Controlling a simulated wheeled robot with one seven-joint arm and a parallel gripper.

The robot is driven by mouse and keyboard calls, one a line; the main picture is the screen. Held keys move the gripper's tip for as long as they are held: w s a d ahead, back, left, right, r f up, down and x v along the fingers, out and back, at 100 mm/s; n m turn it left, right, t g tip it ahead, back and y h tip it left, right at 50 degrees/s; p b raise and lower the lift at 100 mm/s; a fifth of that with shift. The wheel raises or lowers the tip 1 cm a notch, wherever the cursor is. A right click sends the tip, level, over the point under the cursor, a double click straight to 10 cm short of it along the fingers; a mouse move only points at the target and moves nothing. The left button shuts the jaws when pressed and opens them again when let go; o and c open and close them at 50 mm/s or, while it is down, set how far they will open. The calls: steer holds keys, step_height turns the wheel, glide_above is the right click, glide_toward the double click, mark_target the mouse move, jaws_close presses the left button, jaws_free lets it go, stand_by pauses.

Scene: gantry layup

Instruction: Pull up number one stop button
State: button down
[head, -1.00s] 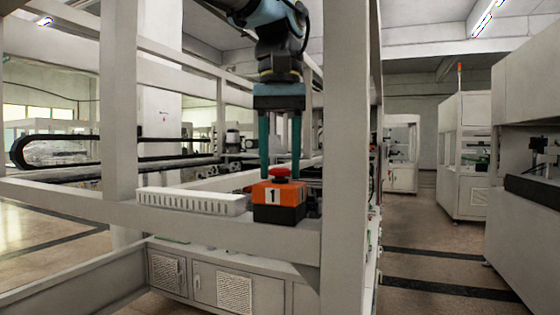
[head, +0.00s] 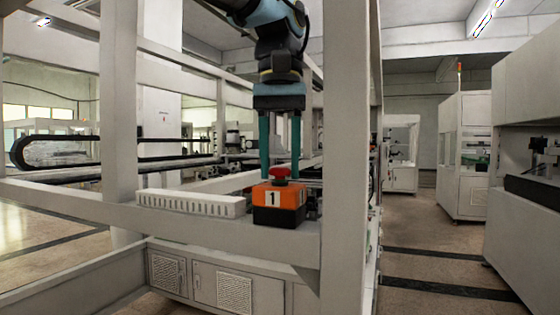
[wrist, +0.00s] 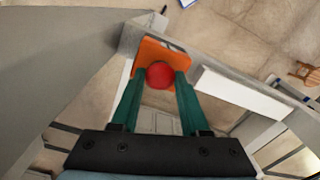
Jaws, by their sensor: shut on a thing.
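The stop button box marked "1" (head: 279,205) is orange with a dark lower part and sits on the grey frame beam. Its red mushroom button (head: 280,172) stands above the box top, with a red neck under the cap. My gripper (head: 280,176) points straight down, its green fingers on either side of the red cap. In the wrist view the red button (wrist: 160,74) sits between the fingertips (wrist: 160,76), over the orange box top (wrist: 150,52). The gripper is shut on the button.
A white slotted strip (head: 190,203) lies on the beam left of the box. A thick grey post (head: 346,150) stands close on the right. Vented cabinet doors (head: 235,292) are below. Open floor (head: 425,265) lies to the right.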

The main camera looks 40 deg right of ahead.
mark_target(280, 168)
steer(key=shift+c, duration=1.6)
jaws_free()
step_height(280, 168, up, 11)
steer(key=shift+f, duration=0.15)
